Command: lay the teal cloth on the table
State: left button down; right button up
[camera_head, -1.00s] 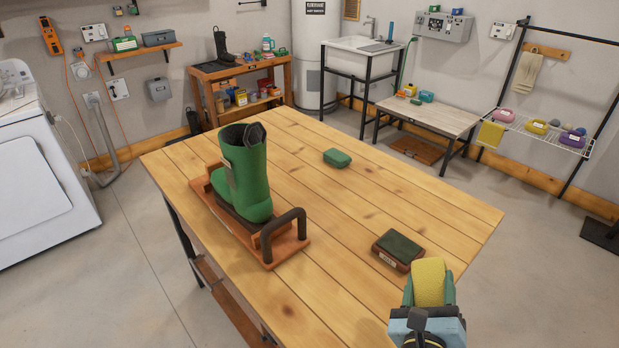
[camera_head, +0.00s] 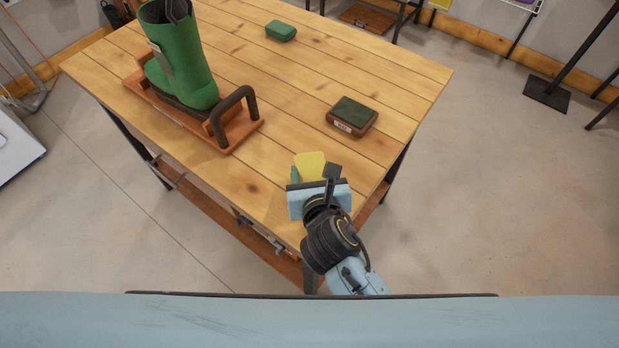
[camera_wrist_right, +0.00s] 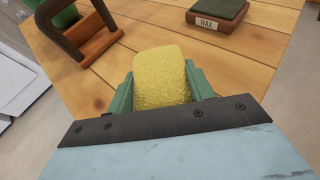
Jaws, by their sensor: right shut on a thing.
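My right gripper (camera_head: 310,172) is shut on a yellow, rough-surfaced, sponge-like block (camera_head: 309,162). In the right wrist view the block (camera_wrist_right: 160,78) sits between two green fingers. It is above the near end of the wooden table (camera_head: 240,160); I cannot tell whether it touches the top. No plainly teal cloth shows; a small dark green pad (camera_head: 281,30) lies at the table's far side, and I cannot tell if it is cloth. My left gripper is not in view.
A green boot (camera_head: 180,70) stands on an orange-brown wooden stand with a dark handle (camera_head: 233,112), left on the table. A brown box labelled WAX with a dark green top (camera_head: 352,116) lies beyond my right gripper. The table's middle is clear.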

notch_tip(320, 180, down, 4)
jog(key=shift+f+b, duration=0.2)
jog(key=shift+b, duration=0.6)
jog(key=shift+r, duration=0.1)
jog(key=o, duration=1)
jog(key=shift+c, duration=0.2)
jog(key=p+v, duration=0.2)
jog(key=v, duration=1)
